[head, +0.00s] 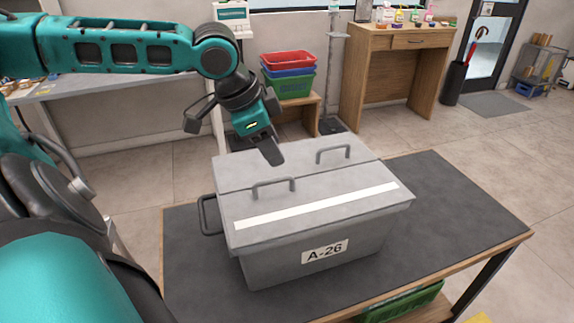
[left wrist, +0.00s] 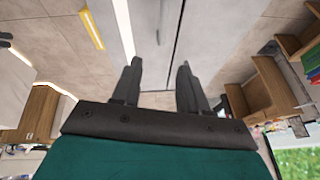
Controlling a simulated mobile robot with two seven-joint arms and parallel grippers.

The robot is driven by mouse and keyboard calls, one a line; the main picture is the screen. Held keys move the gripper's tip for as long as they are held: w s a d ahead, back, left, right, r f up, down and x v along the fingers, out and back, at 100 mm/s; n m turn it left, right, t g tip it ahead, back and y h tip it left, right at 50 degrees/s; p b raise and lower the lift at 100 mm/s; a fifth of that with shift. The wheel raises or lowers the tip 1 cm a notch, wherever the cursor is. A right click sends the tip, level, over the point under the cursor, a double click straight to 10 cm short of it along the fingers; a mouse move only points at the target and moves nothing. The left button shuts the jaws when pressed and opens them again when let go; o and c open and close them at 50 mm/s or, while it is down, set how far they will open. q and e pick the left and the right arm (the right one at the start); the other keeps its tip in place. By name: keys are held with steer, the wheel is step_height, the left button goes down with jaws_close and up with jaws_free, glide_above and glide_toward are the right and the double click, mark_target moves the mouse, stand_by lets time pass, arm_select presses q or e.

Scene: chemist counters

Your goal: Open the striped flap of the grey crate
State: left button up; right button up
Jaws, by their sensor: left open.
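The grey crate (head: 270,262) stands on the dark table top, with an A-26 label on its front. Its lid has two flaps, both lying shut. The striped flap (head: 335,192) is the near one, with a long white stripe and a grey loop handle (head: 273,186) near its left end. My left gripper (head: 268,152) is open and empty above the lid, beyond that handle. In the left wrist view its two fingers (left wrist: 158,78) are spread over the lid, and the striped flap (left wrist: 144,22) shows with its white stripe to the left. My right gripper is not in view.
The far flap (head: 292,158) has its own handle (head: 333,152). A side handle (head: 208,214) sticks out at the crate's left. The table top (head: 455,212) is clear to the right. Stacked bins (head: 289,84) and a wooden desk (head: 390,80) stand behind.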

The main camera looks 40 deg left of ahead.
mark_target(290, 176)
arm_select(q)
steer(key=b+x, duration=0.1)
steer(key=x, duration=0.3)
steer(key=shift+b+x, duration=1)
steer(key=shift+x, duration=0.25)
steer(key=shift+b+x, duration=0.75)
steer(key=shift+x, duration=0.85)
jaws_close()
steer(key=shift+r, duration=0.15)
